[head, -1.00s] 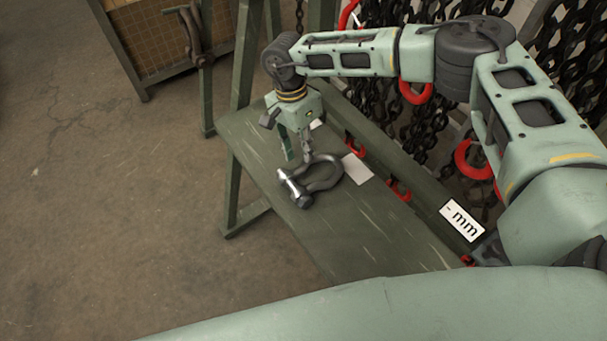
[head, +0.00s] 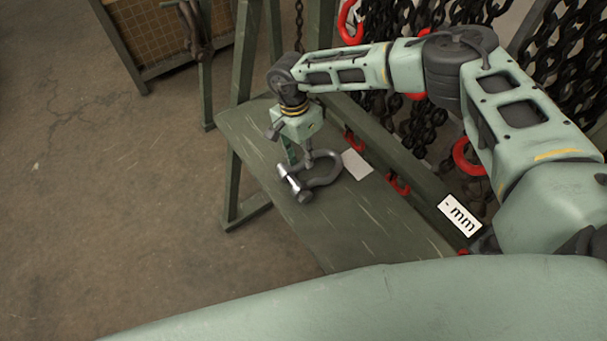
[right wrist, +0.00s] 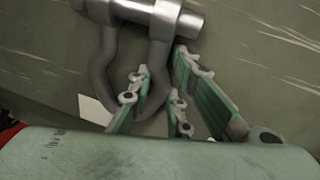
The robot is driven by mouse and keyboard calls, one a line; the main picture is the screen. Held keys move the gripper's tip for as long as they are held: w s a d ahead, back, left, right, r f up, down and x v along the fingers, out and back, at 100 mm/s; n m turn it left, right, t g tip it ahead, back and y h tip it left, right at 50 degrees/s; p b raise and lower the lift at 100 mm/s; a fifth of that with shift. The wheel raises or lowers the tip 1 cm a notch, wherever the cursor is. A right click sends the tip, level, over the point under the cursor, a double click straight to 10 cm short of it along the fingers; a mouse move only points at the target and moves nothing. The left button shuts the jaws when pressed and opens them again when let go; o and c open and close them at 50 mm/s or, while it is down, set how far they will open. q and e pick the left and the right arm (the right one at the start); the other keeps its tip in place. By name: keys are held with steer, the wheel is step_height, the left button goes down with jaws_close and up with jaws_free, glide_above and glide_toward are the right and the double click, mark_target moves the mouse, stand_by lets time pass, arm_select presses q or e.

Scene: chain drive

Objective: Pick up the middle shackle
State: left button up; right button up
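A grey metal bow shackle (head: 325,179) with a bright pin (head: 297,186) lies on the green bench. It is the only shackle lying there in the head view. My right gripper (head: 299,161) points down over the shackle's bow. In the right wrist view the shackle's bow (right wrist: 104,62) and pin (right wrist: 184,17) fill the upper part. There the fingers of the right gripper (right wrist: 160,96) are open, one inside the loop and the others outside, on either side of one leg. Whether they touch the metal is unclear. My left gripper is not in view.
The green bench (head: 375,228) is clear towards the front. A white card (head: 357,164) lies beside the shackle. Red hooks (head: 397,184) and a "- mm" label (head: 460,215) line the bench's back edge. Dark chains (head: 565,50) hang behind.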

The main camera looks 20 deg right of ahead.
jaws_close()
stand_by(0.4)
